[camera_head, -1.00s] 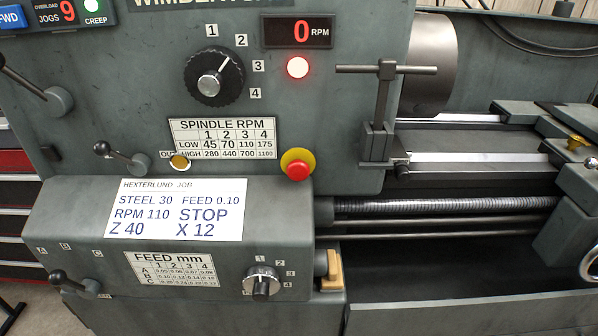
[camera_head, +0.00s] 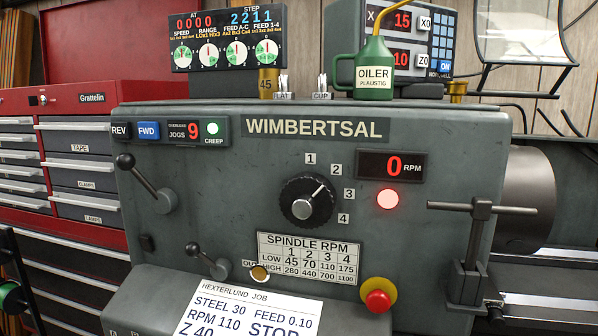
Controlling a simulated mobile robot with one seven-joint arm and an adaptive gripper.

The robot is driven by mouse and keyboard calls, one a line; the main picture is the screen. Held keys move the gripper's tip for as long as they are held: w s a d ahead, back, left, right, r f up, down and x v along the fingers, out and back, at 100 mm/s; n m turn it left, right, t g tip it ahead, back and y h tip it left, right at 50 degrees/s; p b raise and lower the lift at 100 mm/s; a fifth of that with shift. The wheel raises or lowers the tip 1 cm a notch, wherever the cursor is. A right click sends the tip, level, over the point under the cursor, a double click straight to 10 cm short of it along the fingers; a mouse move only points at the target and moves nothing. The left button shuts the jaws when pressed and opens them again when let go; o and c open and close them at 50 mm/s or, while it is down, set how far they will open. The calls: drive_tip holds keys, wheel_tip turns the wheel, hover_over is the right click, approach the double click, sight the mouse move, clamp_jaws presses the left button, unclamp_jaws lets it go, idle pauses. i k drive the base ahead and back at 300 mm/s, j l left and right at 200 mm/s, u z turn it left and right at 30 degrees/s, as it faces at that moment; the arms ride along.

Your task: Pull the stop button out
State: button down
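The stop button (camera_head: 377,301) is a red mushroom knob on a yellow round base. It sits on the lathe's grey-green front panel, lower right in the head view, right of the spindle RPM chart. From this angle I cannot tell whether it is pushed in or out. A red lamp (camera_head: 388,199) glows above it, under a display (camera_head: 392,167) reading 0 RPM. My gripper is not in view.
A chuck key with a T-bar (camera_head: 476,240) stands right of the button. Levers (camera_head: 145,185) and a speed dial (camera_head: 307,201) project from the panel's left and middle. An oiler (camera_head: 374,72) stands on top. A job card (camera_head: 250,310) lies below left.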

sight(377, 301)
drive_tip(key=k+l+z, duration=0.1)
drive_tip(key=l+z, duration=0.85)
